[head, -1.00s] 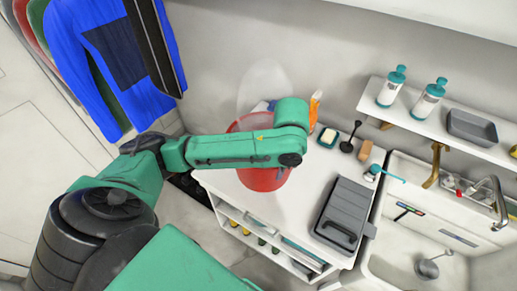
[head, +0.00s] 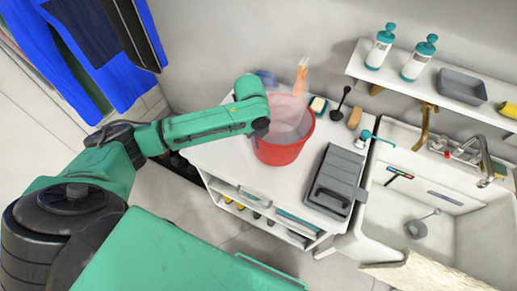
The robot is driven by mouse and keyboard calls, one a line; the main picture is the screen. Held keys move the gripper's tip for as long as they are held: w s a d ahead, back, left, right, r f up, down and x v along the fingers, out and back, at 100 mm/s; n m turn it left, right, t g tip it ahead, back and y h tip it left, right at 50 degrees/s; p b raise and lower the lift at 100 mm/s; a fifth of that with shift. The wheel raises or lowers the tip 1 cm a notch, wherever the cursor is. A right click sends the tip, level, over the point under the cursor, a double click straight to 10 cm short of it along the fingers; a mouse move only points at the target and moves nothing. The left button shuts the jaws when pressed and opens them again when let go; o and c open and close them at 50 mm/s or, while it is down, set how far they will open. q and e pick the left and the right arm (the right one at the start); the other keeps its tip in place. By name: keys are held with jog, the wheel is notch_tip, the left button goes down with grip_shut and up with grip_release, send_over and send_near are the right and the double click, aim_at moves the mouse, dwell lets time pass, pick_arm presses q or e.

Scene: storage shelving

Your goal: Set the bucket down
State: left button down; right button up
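A red bucket (head: 283,152) stands upright at the left part of the white cabinet top (head: 225,155). Its pale inside shows, and it appears to rest on the top, though I cannot see its base clearly. My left gripper (head: 260,134) is at the bucket's left rim, under the end of my green wrist. Its fingers are mostly hidden by the wrist, so I cannot tell whether they are open or hold the rim. My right gripper is not in view.
A grey case (head: 337,182) lies right of the bucket. A soap dish (head: 318,106), a black brush (head: 339,105) and an orange-topped item (head: 301,72) are behind it. A sink (head: 440,190) is at the right, under a shelf (head: 440,90) with two bottles. Blue clothing (head: 75,50) hangs at the left.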

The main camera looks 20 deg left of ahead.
pick_arm(q)
notch_tip(320, 180, down, 5)
jog(key=shift+d+f, duration=0.1)
jog(key=shift+f, duration=0.1)
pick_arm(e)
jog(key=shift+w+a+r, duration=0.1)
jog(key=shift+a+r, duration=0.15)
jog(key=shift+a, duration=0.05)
pick_arm(q)
jog(key=shift+f, duration=0.1)
jog(key=c, duration=1.1)
grip_release()
notch_tip(320, 180, up, 12)
send_over(259, 155)
jog(key=s, duration=0.1)
jog(key=shift+s+a, duration=0.2)
jog(key=shift+a, duration=0.15)
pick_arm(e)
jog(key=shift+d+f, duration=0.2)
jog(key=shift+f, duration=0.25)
